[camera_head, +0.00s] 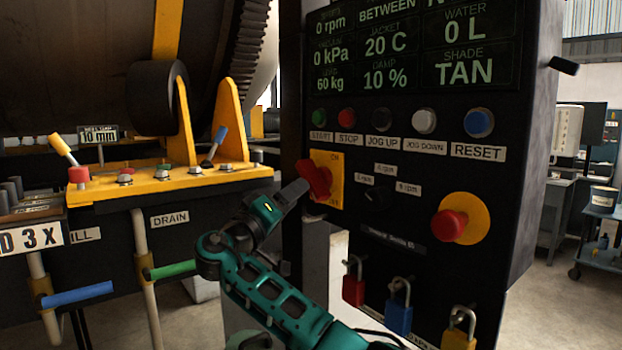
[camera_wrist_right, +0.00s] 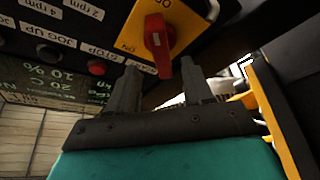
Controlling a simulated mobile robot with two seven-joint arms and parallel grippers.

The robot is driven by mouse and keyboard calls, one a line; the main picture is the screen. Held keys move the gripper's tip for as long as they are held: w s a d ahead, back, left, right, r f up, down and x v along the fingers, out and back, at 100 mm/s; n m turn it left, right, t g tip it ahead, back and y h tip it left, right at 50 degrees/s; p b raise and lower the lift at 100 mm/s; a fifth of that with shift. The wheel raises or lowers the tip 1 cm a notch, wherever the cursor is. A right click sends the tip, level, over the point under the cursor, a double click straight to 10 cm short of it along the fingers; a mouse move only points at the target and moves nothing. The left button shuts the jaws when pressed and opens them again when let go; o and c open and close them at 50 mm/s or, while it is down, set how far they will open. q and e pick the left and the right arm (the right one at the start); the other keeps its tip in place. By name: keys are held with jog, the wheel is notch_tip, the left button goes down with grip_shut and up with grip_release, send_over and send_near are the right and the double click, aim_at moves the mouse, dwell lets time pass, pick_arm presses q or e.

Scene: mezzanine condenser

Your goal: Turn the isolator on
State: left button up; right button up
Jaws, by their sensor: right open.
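The isolator is a red rotary handle (camera_head: 316,179) on a yellow plate (camera_head: 333,164) at the left edge of the black control panel. The plate has ON at its top; lettering at its bottom is partly hidden. In the head view the handle slants from upper left to lower right. My right gripper (camera_head: 298,192) is just left of and below the handle. In the right wrist view the handle (camera_wrist_right: 157,42) lies beyond and between the open fingertips (camera_wrist_right: 158,72), and nothing is held. Whether a finger touches it cannot be told. My left gripper is out of view.
A row of push buttons (camera_head: 381,119) sits above the isolator. A red emergency stop (camera_head: 450,225) is to its right. Padlocks (camera_head: 398,308) hang below. A yellow bracket (camera_head: 170,185) with levers is at the left. Open floor shows at the right.

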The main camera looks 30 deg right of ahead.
aim_at(311, 181)
jog(key=p+x, duration=0.1)
jog(key=x, duration=0.6)
jog(key=shift+w+d, duration=0.15)
jog(key=shift+d, duration=0.05)
jog(key=shift+c, duration=0.4)
grip_shut()
